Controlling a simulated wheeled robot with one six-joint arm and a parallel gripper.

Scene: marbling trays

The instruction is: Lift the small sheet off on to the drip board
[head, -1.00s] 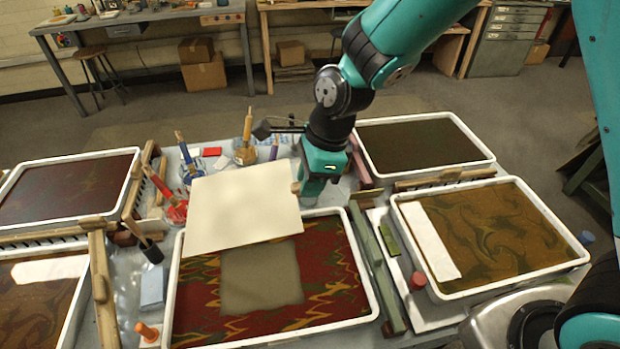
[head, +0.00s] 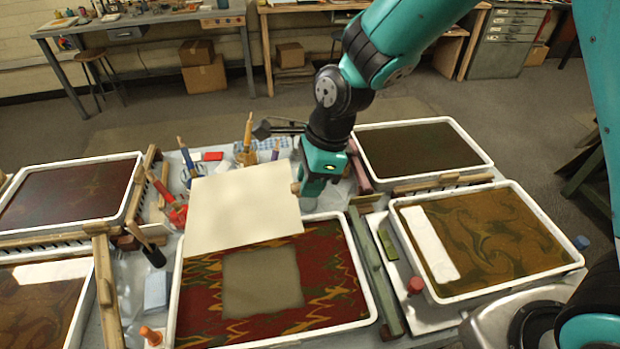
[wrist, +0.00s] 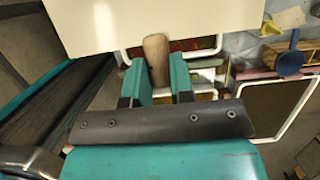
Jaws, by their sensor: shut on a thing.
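My gripper (head: 300,188) is shut on a short wooden grip at the right edge of a cream sheet (head: 243,207). In the wrist view the gripper fingers (wrist: 161,68) close around the round wooden grip (wrist: 156,52), with the sheet (wrist: 160,18) beyond. The sheet is held flat above the far part of a white tray (head: 372,290) of red marbled bath, overhanging its far rim. A plain grey-brown rectangle (head: 262,283) shows in the bath, nearer than the sheet. I cannot tell which thing is the drip board.
A brown marbled tray (head: 575,262) stands right, a dark tray (head: 490,163) far right, and two more trays (head: 15,183) left. A long green bar (head: 385,270) lies between trays. Jars with tools (head: 247,152) stand behind the sheet. An orange peg (head: 150,335) stands near left.

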